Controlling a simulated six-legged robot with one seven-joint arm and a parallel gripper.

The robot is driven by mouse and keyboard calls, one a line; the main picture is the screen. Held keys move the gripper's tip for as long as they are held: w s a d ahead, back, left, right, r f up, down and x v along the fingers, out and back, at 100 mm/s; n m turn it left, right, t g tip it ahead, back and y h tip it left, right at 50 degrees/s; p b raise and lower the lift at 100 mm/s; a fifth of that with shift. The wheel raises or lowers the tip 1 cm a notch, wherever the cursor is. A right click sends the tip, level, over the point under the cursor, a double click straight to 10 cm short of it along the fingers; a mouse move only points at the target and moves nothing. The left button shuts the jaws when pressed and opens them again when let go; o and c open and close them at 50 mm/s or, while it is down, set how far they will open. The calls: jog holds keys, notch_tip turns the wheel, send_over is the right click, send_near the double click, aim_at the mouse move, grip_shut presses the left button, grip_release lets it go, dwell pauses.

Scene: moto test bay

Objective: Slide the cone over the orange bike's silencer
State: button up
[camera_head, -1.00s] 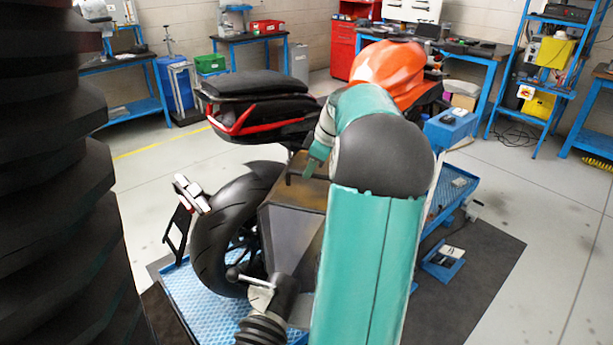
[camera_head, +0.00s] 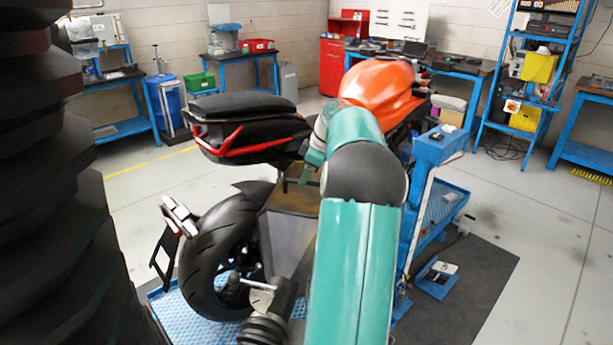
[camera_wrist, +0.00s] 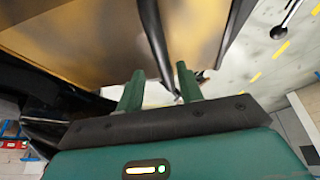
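The cone (camera_head: 292,240) is a brown-grey metal funnel at the right side of the rear wheel, narrowing down to a black ribbed hose (camera_head: 262,329). It also fills the upper left of the wrist view (camera_wrist: 90,35). The orange bike (camera_head: 378,82) stands on a blue lift, tail toward me. My gripper (camera_head: 311,165) is at the top of the cone. In the wrist view, the cone's dark bar handle (camera_wrist: 153,32) runs down between my green fingers (camera_wrist: 160,88), which hold it. The bike's silencer cannot be made out; the cone and my arm cover that area.
The rear wheel (camera_head: 205,262) and plate holder (camera_head: 165,250) are just left of the cone. The blue lift platform (camera_head: 170,315) lies below. A blue stand (camera_head: 440,147) is to the right. A large dark ribbed column (camera_head: 45,200) blocks the left side. Open floor lies right.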

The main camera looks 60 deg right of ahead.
jog(key=shift+s+a, duration=0.1)
jog(key=shift+s, duration=0.05)
jog(key=v, duration=1.4)
dwell(0.4)
